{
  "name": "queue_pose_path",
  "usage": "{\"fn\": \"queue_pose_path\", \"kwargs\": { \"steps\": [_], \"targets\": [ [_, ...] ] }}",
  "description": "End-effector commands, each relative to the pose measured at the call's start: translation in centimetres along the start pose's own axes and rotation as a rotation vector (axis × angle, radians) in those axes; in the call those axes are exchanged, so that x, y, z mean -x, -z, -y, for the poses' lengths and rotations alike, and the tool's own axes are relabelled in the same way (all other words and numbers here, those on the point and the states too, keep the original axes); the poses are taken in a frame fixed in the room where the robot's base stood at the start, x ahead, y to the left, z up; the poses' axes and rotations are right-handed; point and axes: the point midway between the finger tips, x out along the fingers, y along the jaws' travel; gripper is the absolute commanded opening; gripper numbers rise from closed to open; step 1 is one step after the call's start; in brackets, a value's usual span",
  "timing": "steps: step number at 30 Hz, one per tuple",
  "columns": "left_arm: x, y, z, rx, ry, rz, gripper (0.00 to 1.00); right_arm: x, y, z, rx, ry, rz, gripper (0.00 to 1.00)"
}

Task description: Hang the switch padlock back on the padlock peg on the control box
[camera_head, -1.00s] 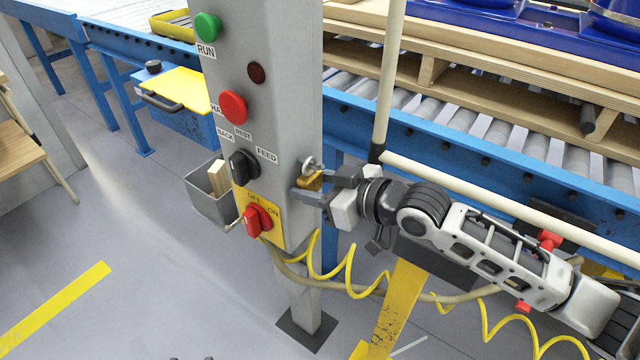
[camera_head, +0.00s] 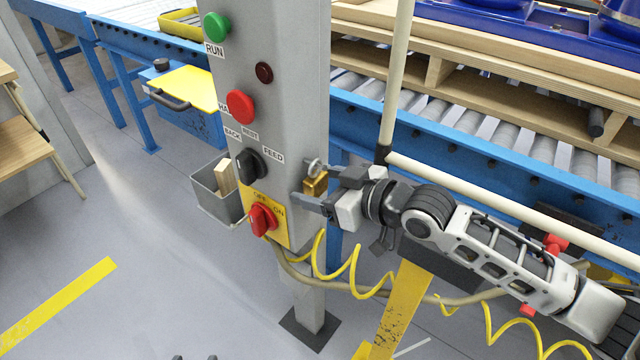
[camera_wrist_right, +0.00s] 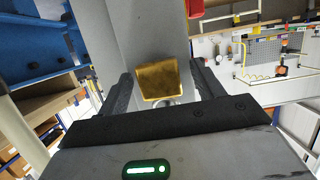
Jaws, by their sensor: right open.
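The grey control box (camera_head: 290,70) stands upright in the head view. The brass switch padlock (camera_head: 316,185) is at its right side, body down and shackle up. The shackle appears to be around the padlock peg, but the peg is too small and covered to be sure. My right gripper (camera_head: 309,182) is open, with one finger above and one below in the picture and the padlock between them. The wrist view shows the brass body (camera_wrist_right: 158,82) between the spread fingers, with visible gaps on both sides.
The box front carries a red switch (camera_head: 262,220), a black knob (camera_head: 249,164) and push buttons. A grey bin (camera_head: 207,190) hangs at its left. A pale post (camera_head: 395,80) and the blue roller conveyor (camera_head: 440,140) lie behind my right arm. A yellow coiled hose (camera_head: 350,270) runs below.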

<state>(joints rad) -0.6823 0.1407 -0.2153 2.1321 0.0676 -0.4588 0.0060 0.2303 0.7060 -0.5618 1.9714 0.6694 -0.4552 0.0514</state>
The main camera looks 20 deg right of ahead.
Motion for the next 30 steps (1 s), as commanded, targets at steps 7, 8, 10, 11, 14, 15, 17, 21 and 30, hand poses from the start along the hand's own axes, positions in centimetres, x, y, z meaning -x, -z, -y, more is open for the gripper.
{"fn": "queue_pose_path", "kwargs": {
  "steps": [7,8,10,11,14,15,17,21,30],
  "targets": [
    [0.0,0.0,0.0,0.000,0.000,0.001,0.45,0.2,-0.1,0.0,0.000,-0.001,0.002,0.67],
    [0.0,0.0,0.0,0.000,0.000,0.001,0.45,0.4,-0.1,-0.1,0.000,-0.001,0.003,0.67],
    [0.0,0.0,0.0,-0.001,0.000,0.001,0.45,1.1,-0.2,-0.1,0.000,-0.001,0.004,0.67],
    [0.0,0.0,0.0,-0.001,0.000,0.001,0.45,1.5,-0.2,-0.1,0.000,-0.002,0.004,0.67],
    [0.0,0.0,0.0,-0.001,0.000,0.001,0.45,3.5,-0.2,0.0,0.003,-0.001,0.007,0.67],
    [0.0,0.0,0.0,-0.001,0.000,0.001,0.45,4.4,-0.3,-0.1,0.002,-0.001,0.007,0.67],
    [0.0,0.0,0.0,-0.001,0.000,0.001,0.45,5.9,-0.3,0.1,0.005,0.002,0.009,0.67],
    [0.0,0.0,0.0,-0.001,0.000,0.000,0.45,9.0,-0.3,0.0,0.002,0.000,0.009,0.67],
    [0.2,0.3,0.0,-0.005,0.002,0.001,0.45,13.2,-0.1,0.1,0.000,0.002,0.007,0.67]
  ]
}}
